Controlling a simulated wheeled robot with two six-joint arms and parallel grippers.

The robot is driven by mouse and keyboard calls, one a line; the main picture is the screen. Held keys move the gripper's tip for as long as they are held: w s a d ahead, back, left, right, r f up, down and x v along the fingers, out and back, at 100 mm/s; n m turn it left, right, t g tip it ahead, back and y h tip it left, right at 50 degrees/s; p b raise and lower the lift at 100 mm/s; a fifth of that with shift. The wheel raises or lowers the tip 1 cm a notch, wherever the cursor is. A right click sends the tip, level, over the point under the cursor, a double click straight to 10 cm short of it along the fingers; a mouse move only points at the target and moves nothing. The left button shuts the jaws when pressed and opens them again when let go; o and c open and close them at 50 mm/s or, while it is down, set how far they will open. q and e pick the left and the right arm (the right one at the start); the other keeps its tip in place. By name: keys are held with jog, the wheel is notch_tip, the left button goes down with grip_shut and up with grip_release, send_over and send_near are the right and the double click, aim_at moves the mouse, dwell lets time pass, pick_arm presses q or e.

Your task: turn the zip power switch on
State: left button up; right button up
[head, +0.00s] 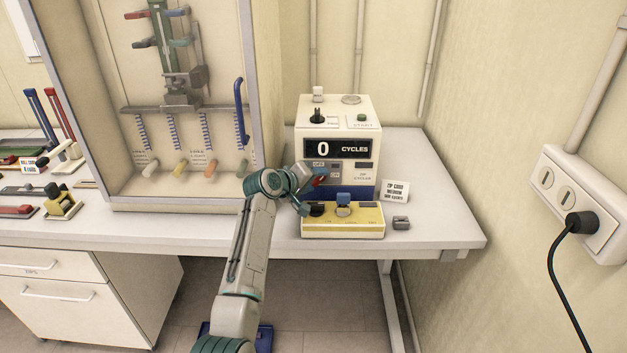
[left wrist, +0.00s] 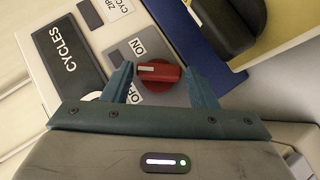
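The zip cycler (head: 337,140) is a white box with a blue lower band on the table, and its display reads 0 CYCLES. Its red power switch (left wrist: 160,76) is a rotary knob with a white mark, beside the ON and OFF labels. In the wrist view the mark lies toward the label side; I cannot tell clearly which label it points at. My left gripper (left wrist: 160,72) is open, with one finger on each side of the red knob. Small gaps seem to show between fingers and knob. In the head view the gripper (head: 312,184) partly covers the switch. My right gripper is not in view.
A yellow fixture (head: 343,229) with black and blue clamps stands just below the switch. A tall glass-fronted cabinet (head: 186,190) stands close to the left. A card (head: 396,191) and a small grey block (head: 401,223) are to the right, where the table is mostly clear.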

pick_arm(q)
jog(key=shift+o, duration=0.9)
jog(key=b+v, duration=0.2)
jog(key=v, duration=0.8)
jog(key=shift+s+a+r, duration=0.2)
jog(key=shift+s, duration=0.05)
